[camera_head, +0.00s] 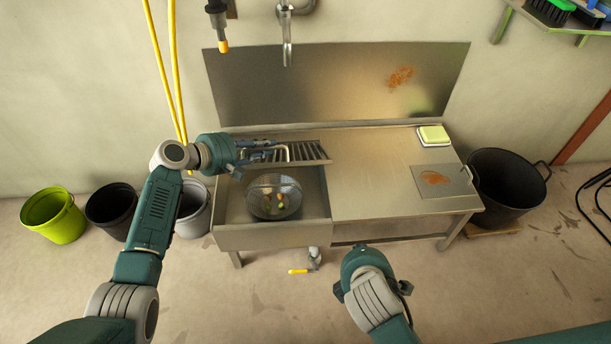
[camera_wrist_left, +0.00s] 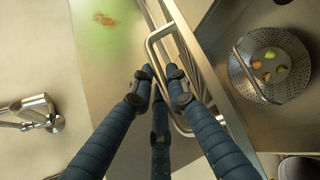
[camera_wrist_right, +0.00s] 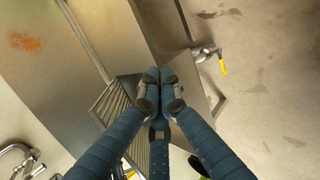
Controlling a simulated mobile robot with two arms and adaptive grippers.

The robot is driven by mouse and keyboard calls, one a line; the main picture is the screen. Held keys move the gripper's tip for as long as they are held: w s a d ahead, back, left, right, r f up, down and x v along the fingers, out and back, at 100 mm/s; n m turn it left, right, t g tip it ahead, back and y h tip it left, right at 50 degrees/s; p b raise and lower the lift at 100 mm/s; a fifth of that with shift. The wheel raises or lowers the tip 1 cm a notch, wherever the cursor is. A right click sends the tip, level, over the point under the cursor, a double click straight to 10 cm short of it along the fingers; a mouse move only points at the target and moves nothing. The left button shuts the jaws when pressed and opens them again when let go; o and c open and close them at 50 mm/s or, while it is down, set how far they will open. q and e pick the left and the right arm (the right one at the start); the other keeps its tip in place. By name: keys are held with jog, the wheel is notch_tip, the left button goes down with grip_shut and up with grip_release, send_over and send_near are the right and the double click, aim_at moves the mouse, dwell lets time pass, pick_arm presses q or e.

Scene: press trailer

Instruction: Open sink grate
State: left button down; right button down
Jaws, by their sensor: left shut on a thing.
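The sink grate (camera_head: 300,152) is a slatted metal panel, raised along the back of the sink basin (camera_head: 318,205), whose front part is uncovered. It has a bent-bar handle (camera_wrist_left: 152,45). My left gripper (camera_head: 262,153) is shut on the handle, its fingers around the bar in the left wrist view (camera_wrist_left: 159,78). My right gripper (camera_wrist_right: 159,82) has its fingertips together with nothing between them, apart from the grate. In the head view only the right wrist shows, in front of the sink; its fingers are hidden there.
A round colander (camera_head: 274,197) with several small food pieces sits in the basin. A faucet (camera_head: 286,40) hangs above. A yellow sponge (camera_head: 433,134) lies on the counter (camera_head: 370,175). Buckets (camera_head: 110,208) stand left and a black tub (camera_head: 505,190) right. A yellow-handled valve (camera_head: 300,271) is below.

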pick_arm(q)
jog(key=shift+a, duration=0.1)
pick_arm(e)
jog(key=w+a+r+n+t+y, duration=0.2)
jog(key=w+a+r+n+t, duration=0.25)
jog(key=w+a+n, duration=0.9)
jog(key=w+d+n, duration=0.2)
jog(key=w+n, duration=0.2)
jog(key=w, duration=0.3)
jog(key=shift+w+f+t, duration=0.2)
jog(key=shift+t, duration=0.25)
jog(key=shift+d, duration=0.1)
